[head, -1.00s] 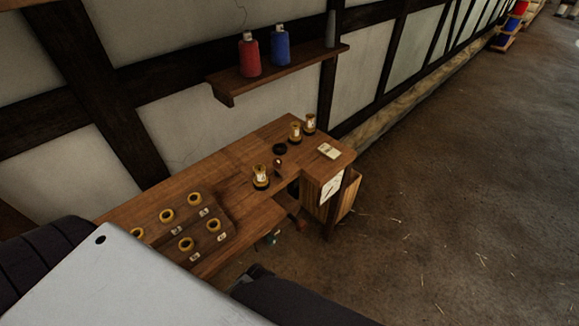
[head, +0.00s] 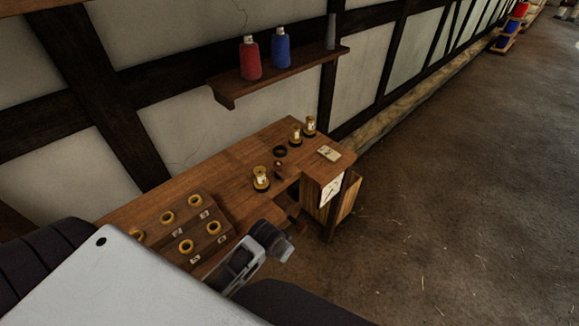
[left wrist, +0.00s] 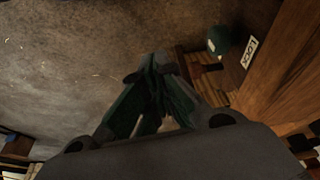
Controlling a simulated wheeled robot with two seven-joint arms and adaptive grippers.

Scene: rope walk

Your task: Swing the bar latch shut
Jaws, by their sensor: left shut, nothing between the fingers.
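A wooden bench (head: 225,172) stands along the wall. Its right end has a box-like cabinet (head: 311,196) with a white plate (head: 331,188) bearing a dark slanted mark. A wooden panel (head: 349,202) stands at an angle on the cabinet's right side. I cannot make out the bar latch for certain. My left gripper (head: 284,243) is at the bench's front edge, left of and apart from the cabinet. In the left wrist view its fingers (left wrist: 160,75) are shut and empty. A green knob (left wrist: 218,39) and a numbered plate (left wrist: 250,52) are to their right. My right gripper is out of view.
Small jars (head: 261,178) and a dark ring (head: 280,151) stand on the bench. A stepped rack (head: 190,215) holds several yellow rings. The floor (head: 450,200) to the right is open.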

